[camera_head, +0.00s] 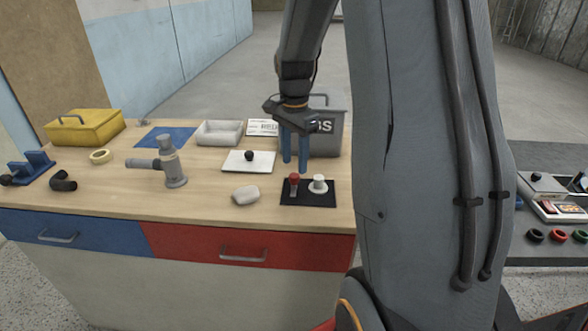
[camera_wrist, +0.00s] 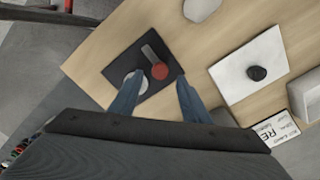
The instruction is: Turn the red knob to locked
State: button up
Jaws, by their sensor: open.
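The red knob (camera_head: 294,178) stands on a black plate (camera_head: 309,199) near the front right of the wooden workbench. Beside it on the same plate is a white knob (camera_head: 319,183). My gripper (camera_head: 295,168) is open, with its blue fingers pointing down above and behind the plate. In the wrist view the red knob (camera_wrist: 160,71) has a dark grey bar beside it and lies ahead of the open fingers (camera_wrist: 157,100), not between them. The white knob (camera_wrist: 136,82) is partly hidden by the left finger. No locked marking is readable.
A white plate with a black knob (camera_head: 249,156) and a grey bin (camera_head: 325,130) stand close to my gripper. A pale soap-like lump (camera_head: 245,194) lies left of the black plate. A grey valve-like fitting (camera_head: 172,165) stands further left. The bench front (camera_head: 220,222) is clear.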

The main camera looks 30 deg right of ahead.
aim_at(294, 175)
jog(key=shift+f+p, duration=0.4)
jog(key=shift+f, duration=1.7)
jog(key=shift+c, duration=0.3)
jog(key=c, duration=1)
